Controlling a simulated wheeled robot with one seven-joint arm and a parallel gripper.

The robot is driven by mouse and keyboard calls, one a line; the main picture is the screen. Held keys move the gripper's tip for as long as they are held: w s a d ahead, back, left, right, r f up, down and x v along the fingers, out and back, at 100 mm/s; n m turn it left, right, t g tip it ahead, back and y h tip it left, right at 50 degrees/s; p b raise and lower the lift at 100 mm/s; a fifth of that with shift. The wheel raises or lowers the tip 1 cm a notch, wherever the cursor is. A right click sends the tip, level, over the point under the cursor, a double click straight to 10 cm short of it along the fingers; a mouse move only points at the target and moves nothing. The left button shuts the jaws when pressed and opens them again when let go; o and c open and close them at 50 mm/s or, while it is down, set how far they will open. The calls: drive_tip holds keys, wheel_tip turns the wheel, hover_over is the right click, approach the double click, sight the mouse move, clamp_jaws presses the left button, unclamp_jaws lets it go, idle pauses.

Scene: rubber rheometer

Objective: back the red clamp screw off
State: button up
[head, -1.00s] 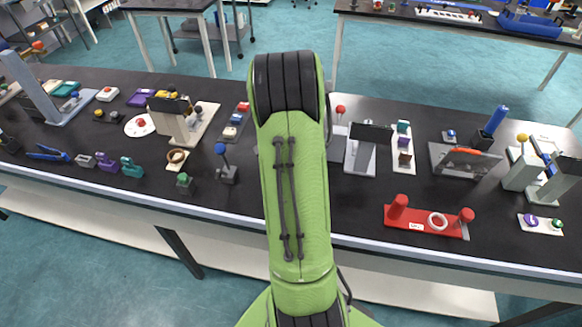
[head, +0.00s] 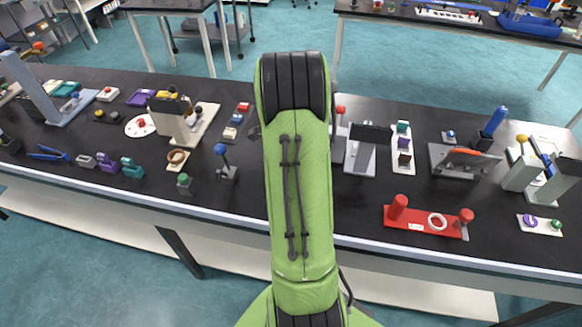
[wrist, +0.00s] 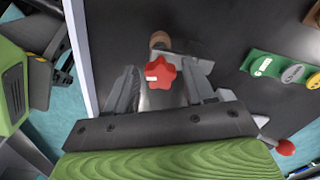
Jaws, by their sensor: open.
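The red clamp screw (wrist: 160,72) shows in the wrist view as a star-shaped knob with a small white mark. It sits on a grey metal fixture (wrist: 168,97). My gripper (wrist: 163,84) is open, with one grey finger to the left of the knob and one to the right. Gaps show between the knob and both fingers; I cannot tell the height of the fingertips against it. In the head view my green arm hides the gripper and the red clamp screw.
A green plate with round inserts (wrist: 292,72) lies right of the fixture in the wrist view. A red ball (wrist: 285,147) is at lower right. In the head view, a grey stand (head: 368,150) and a red base with posts (head: 425,222) stand right of my arm.

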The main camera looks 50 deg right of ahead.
drive_tip(key=m, duration=1)
drive_tip(key=c, duration=0.9)
drive_tip(key=n, duration=0.4)
drive_tip(key=n, duration=0.4)
drive_tip(key=shift+n, duration=0.4)
